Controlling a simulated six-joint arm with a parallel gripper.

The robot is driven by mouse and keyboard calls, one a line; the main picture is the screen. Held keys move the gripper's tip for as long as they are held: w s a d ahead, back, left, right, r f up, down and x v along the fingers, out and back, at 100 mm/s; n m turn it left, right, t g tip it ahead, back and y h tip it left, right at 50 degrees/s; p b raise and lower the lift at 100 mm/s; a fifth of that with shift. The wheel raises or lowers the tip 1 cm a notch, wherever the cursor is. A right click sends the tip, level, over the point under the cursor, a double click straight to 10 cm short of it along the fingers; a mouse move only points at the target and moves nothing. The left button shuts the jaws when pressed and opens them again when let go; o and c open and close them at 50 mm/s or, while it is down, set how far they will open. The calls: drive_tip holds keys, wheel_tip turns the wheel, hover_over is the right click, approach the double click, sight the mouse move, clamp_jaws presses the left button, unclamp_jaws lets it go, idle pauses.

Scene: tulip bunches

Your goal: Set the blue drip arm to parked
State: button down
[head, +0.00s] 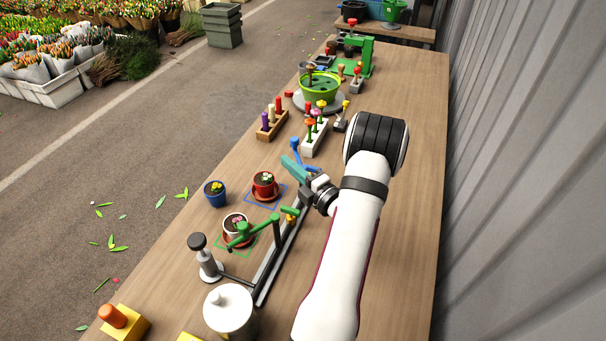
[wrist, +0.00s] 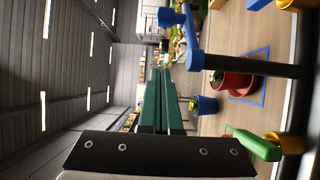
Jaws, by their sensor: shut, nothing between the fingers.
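The blue drip arm (head: 297,150) is partly hidden behind my gripper in the head view. Its free end lies beyond my fingers, clear of the red pot. In the wrist view the blue drip arm (wrist: 192,42) reaches out from a dark bar, just right of my fingertips. My gripper (head: 289,163) has teal fingers, shut and empty, beside the blue arm; I cannot tell whether they touch it. Its fingers (wrist: 160,70) are together in the wrist view. The red pot (head: 264,186) stands in a blue outline (head: 250,201).
The green drip arm (head: 262,231) hangs over a white pot (head: 234,224) in a green outline. A dark rail (head: 276,256) runs alongside. A blue pot (head: 214,193) stands left. A pump (head: 206,260), white canister (head: 229,308) and flower rack (head: 314,138) are nearby. Bare wood lies right of my arm.

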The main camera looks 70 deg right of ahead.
sight(298, 157)
drive_tip(key=shift+w+d, duration=0.2)
drive_tip(key=shift+d, duration=1.05)
drive_tip(key=shift+w+d, duration=0.2)
drive_tip(key=shift+d, duration=1.05)
drive_tip(key=shift+s+d, duration=0.25)
drive_tip(key=shift+d, duration=0.25)
